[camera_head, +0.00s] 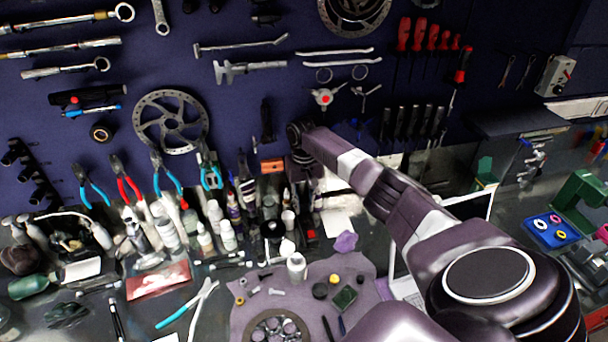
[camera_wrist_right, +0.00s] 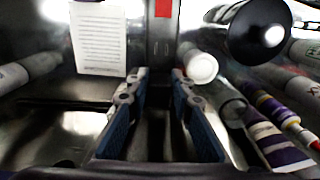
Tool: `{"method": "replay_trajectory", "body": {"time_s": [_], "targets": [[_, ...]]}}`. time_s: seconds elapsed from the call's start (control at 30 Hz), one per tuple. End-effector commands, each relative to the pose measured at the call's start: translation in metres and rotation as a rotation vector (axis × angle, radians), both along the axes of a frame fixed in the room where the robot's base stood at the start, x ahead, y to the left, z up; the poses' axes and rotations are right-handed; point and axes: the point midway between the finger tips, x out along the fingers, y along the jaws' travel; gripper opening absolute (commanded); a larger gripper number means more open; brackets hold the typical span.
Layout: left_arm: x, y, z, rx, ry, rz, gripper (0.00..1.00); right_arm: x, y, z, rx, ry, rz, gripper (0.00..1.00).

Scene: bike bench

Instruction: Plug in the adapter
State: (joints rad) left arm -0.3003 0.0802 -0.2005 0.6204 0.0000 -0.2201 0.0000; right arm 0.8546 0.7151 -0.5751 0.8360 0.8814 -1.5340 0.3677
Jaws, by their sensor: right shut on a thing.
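My right gripper (camera_head: 303,180) reaches in from the right and points down in front of the pegboard, at the back of the bench. In the right wrist view its two blue-padded fingers (camera_wrist_right: 159,80) stand a small distance apart, shut on a dark grey thing (camera_wrist_right: 155,130), which I take to be the adapter. Its outline is dim. In the head view the arm and the bottles hide it. A red patch (camera_wrist_right: 163,9) lies beyond the fingertips. No socket can be told clearly. My left gripper is not in view.
Bottles (camera_head: 228,235) crowd the bench left of the gripper. A white paper (camera_wrist_right: 98,38) lies beside it, and a white-capped bottle (camera_wrist_right: 199,65) stands close to one finger. A purple mat (camera_head: 250,310) with small parts lies in front. Tools hang on the pegboard (camera_head: 240,110).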

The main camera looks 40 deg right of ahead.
Motion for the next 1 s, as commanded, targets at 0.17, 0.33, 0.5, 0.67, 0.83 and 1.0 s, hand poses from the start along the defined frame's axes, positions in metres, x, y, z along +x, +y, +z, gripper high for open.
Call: {"method": "replay_trajectory", "body": {"time_s": [0.17,0.33,0.5,0.67,0.83,1.0], "targets": [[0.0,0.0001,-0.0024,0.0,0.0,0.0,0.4,0.0,0.0002,-0.0044,0.0,0.0,0.0,0.0],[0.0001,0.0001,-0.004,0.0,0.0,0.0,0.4,0.0,0.0002,-0.0079,0.001,0.0,0.0,0.0],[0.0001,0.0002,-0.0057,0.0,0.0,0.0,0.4,-0.0001,0.0003,-0.0113,0.001,0.0,-0.001,0.0],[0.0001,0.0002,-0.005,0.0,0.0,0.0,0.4,0.0,0.0001,-0.0105,0.0,0.0,0.0,0.38],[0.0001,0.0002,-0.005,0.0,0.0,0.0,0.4,0.0,0.0001,-0.0104,0.0,0.0,0.0,0.41],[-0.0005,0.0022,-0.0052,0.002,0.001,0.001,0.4,0.0001,-0.0001,-0.0086,0.0,0.0,0.0,0.41]]}}
